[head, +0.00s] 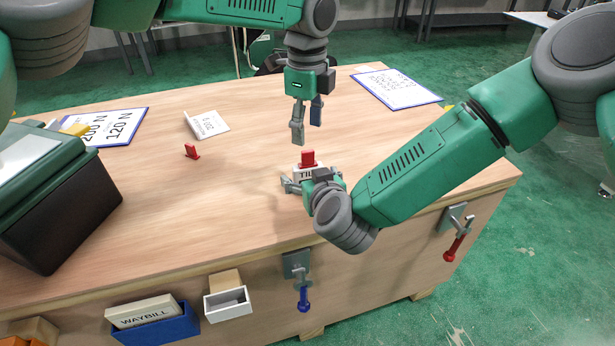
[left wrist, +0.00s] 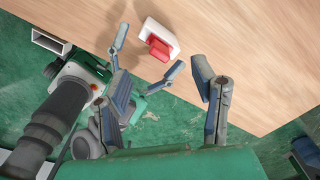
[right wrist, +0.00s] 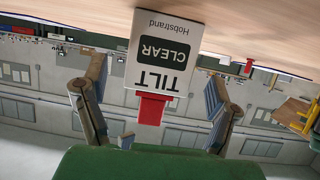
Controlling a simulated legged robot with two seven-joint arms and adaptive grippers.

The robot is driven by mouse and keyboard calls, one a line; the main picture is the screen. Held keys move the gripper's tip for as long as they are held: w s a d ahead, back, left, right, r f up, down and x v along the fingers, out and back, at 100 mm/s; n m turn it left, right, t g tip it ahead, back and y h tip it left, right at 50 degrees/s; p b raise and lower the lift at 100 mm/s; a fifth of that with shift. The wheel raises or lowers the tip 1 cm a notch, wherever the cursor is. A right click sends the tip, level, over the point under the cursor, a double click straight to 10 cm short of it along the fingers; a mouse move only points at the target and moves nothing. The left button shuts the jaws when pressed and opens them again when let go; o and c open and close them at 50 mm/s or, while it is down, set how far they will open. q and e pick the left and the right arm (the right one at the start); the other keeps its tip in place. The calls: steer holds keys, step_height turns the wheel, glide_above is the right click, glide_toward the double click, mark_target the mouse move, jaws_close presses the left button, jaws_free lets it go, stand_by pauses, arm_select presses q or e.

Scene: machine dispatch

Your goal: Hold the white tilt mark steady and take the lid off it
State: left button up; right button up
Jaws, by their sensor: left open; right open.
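The white tilt mark (head: 298,172) stands on the table with a red lid (head: 308,158) on top. In the right wrist view the mark (right wrist: 158,40) shows upside down, reading TILT and CLEAR, with the red lid (right wrist: 152,108) below it. My right gripper (head: 312,184) is open, low at the mark, with one finger on each side. In the right wrist view both fingers stand apart from it. My left gripper (head: 306,134) is open and empty above the mark. In the left wrist view the red lid (left wrist: 158,48) and white mark (left wrist: 170,32) lie beyond its fingers.
A small red piece (head: 192,151) and a white folded card (head: 207,125) lie left of the mark. A dark green case (head: 60,200) stands at far left. Clamps with blue (head: 304,298) and red (head: 455,247) handles hang on the front edge. Free tabletop surrounds the mark.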

steer(key=shift+x, duration=0.95)
arm_select(q)
steer(key=shift+d, duration=0.1)
arm_select(e)
steer(key=shift+w+a+f, duration=0.1)
steer(key=shift+w+f, duration=0.05)
steer(key=shift+w, duration=0.1)
arm_select(q)
steer(key=shift+d, duration=0.1)
